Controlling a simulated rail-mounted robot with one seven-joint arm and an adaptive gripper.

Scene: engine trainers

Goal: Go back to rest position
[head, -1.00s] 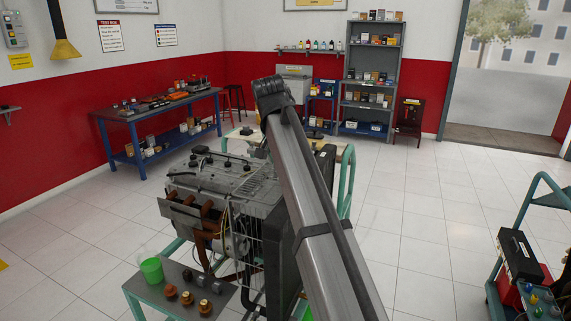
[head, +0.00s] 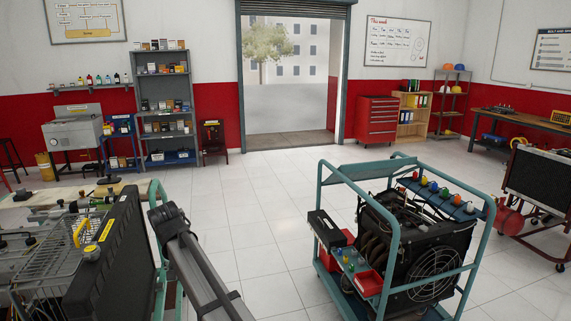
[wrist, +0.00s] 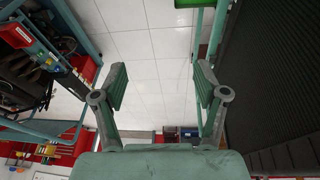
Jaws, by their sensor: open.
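My gripper (wrist: 160,88) shows in the wrist view with its two fingers spread apart. It is open, and only floor tiles show between the fingers. In the head view my arm rises from the bottom edge, left of centre, and the gripper itself cannot be made out there. An engine trainer with a dark radiator (head: 112,265) stands left of the arm. A second engine trainer on a green frame (head: 325,215) stands to the right. In the wrist view a dark finned radiator (wrist: 275,75) is right of the gripper, and green frame tubes are on the left.
Open tiled floor (head: 260,205) lies between the two trainers and towards the doorway (head: 290,85). A grey shelf (head: 165,105) and a red tool cabinet (head: 377,120) stand along the back wall. Another radiator stand (head: 540,185) is at the far right.

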